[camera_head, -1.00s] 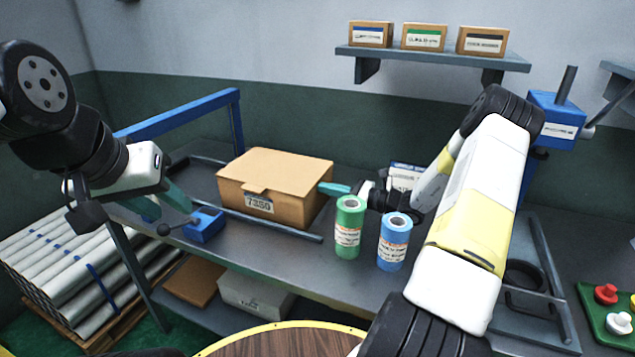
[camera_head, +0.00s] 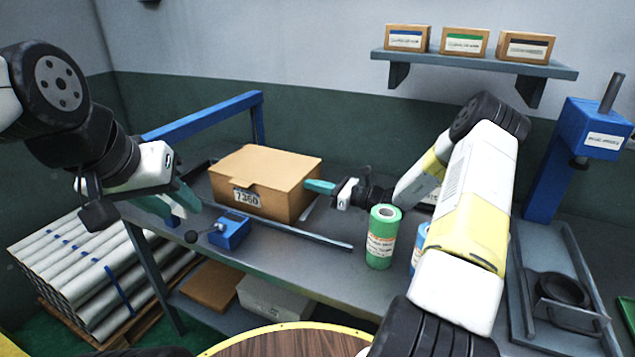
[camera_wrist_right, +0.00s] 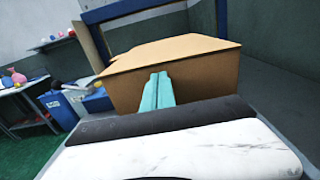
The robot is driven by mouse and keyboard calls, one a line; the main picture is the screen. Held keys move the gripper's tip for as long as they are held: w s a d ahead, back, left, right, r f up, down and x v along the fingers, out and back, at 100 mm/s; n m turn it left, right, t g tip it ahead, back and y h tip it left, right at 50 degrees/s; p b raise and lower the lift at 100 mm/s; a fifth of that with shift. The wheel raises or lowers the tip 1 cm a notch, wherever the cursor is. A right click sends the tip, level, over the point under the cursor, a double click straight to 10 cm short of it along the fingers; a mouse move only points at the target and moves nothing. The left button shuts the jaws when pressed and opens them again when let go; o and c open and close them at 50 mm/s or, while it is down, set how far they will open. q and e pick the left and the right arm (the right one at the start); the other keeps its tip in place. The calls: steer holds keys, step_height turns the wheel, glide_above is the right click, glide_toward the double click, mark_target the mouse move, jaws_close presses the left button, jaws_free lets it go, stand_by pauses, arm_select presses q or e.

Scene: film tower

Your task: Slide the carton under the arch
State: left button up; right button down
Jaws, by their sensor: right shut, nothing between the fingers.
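The brown carton (camera_head: 290,208) lies flat on the grey bench, between two low rails. The blue arch (camera_head: 205,116) stands at its left; I cannot tell whether the carton's far end is beneath the crossbar. My right gripper (camera_head: 308,186) is shut and empty, its teal fingertips at the carton's right side, seemingly touching it. In the right wrist view, the shut fingers (camera_wrist_right: 158,80) point at the middle of the carton's face (camera_wrist_right: 205,82), and the arch (camera_wrist_right: 95,14) shows behind. My left gripper (camera_head: 180,207) is open and empty, left of the carton, near the bench's front edge.
A blue clamp (camera_head: 230,232) with a knobbed lever sits by the front rail (camera_head: 300,233). A green roll (camera_head: 381,240) stands right of the carton; a blue roll (camera_head: 419,240) is partly hidden by my right arm. A wall shelf (camera_head: 470,64) holds boxes.

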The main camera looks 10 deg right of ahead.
steer(key=x, duration=1.9)
steer(key=shift+w+a, duration=0.25)
steer(key=shift+w, duration=0.05)
